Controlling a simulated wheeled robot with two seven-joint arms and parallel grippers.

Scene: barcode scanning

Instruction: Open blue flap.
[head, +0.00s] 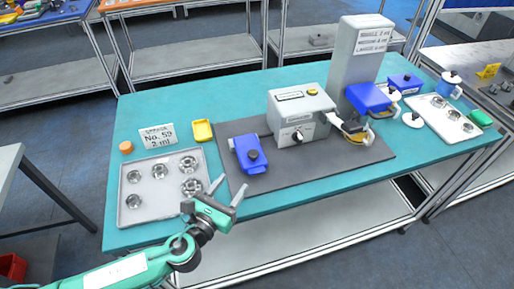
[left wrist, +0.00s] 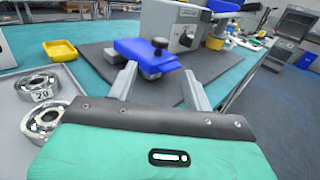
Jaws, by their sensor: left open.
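The blue flap (head: 248,155) is a flat blue piece with a dark round knob on top, lying on the dark grey mat. It looks closed, and its underside is hidden. It also shows in the left wrist view (left wrist: 138,50), ahead of the fingers. My left gripper (head: 229,187) is open and empty, near the table's front edge, in front of the flap and apart from it. In the left wrist view the two fingers (left wrist: 158,74) point toward the flap from either side of its knob. My right gripper is not in view.
A grey box machine (head: 300,115) with a knob stands right of the flap, before a tall grey column (head: 357,60) with a blue part. A tray (head: 160,208) of metal rings lies left of the gripper. A yellow dish (head: 202,130) sits behind. The mat's front strip (head: 300,165) is clear.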

